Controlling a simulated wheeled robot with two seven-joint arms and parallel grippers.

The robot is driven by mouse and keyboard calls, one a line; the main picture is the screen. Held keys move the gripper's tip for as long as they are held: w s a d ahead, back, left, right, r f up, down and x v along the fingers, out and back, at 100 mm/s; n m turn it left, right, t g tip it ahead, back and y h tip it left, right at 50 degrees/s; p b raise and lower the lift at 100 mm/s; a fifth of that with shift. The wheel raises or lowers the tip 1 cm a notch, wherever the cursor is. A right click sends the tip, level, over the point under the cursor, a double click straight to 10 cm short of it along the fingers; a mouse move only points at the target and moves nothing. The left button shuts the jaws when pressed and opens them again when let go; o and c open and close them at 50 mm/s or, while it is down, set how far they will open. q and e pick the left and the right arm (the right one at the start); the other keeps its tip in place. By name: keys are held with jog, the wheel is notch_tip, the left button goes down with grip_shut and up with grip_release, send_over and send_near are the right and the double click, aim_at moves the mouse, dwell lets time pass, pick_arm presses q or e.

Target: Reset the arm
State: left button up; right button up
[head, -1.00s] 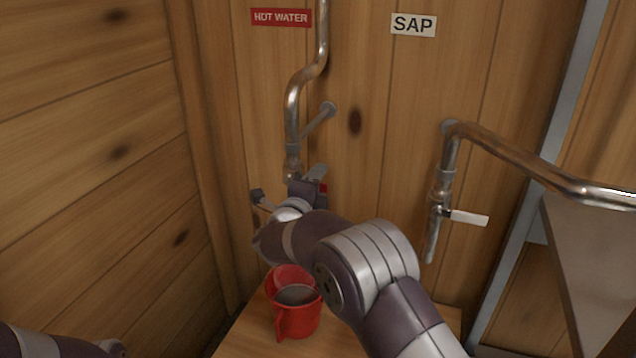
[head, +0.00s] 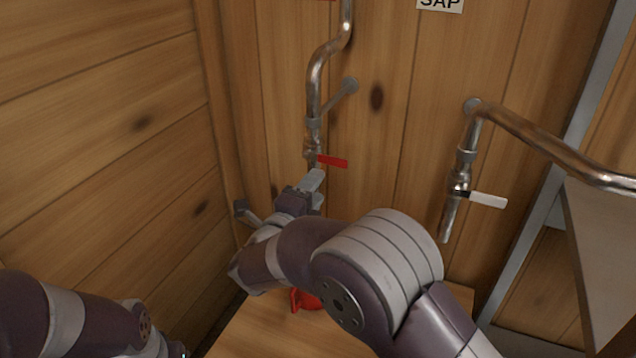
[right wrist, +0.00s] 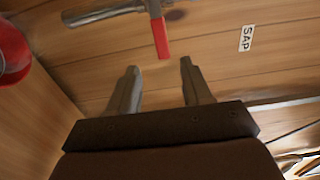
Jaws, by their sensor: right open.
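My right gripper (head: 313,186) is just below the red valve handle (head: 331,161) of the hot water pipe (head: 316,72). In the right wrist view its two fingers (right wrist: 156,88) are apart with nothing between them. The red handle (right wrist: 160,38) shows beyond the fingertips there, with a gap. A red cup (head: 306,300) stands on the wooden surface and is mostly hidden behind my right arm. My left arm shows at the lower left of the head view, but its gripper is out of frame.
To the right is the sap pipe (head: 530,147) with its white-handled valve (head: 487,200). A grey metal panel (head: 605,250) stands at the far right. A wooden wall (head: 95,130) closes the left side. Part of the wooden surface (head: 255,330) is bare.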

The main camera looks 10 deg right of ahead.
jog(key=a+f+n+g+y, duration=0.2)
jog(key=a+f+n+y, duration=0.75)
jog(key=n, duration=0.45)
jog(key=s+d+f+n+g+y, duration=0.1)
jog(key=s+f+n+g+y, duration=0.25)
jog(key=s+n, duration=0.3)
jog(key=s+d+f+n+g+h, duration=0.35)
jog(key=s+d+n+g, duration=0.4)
jog(key=s+d, duration=1)
notch_tip(320, 180, up, 26)
jog(key=s+m+p, duration=0.1)
jog(key=m+p, duration=0.1)
jog(key=p, duration=2.3)
jog(key=shift+f+m+g, duration=0.25)
jog(key=shift+m+g, duration=0.05)
jog(key=shift+m, duration=0.1)
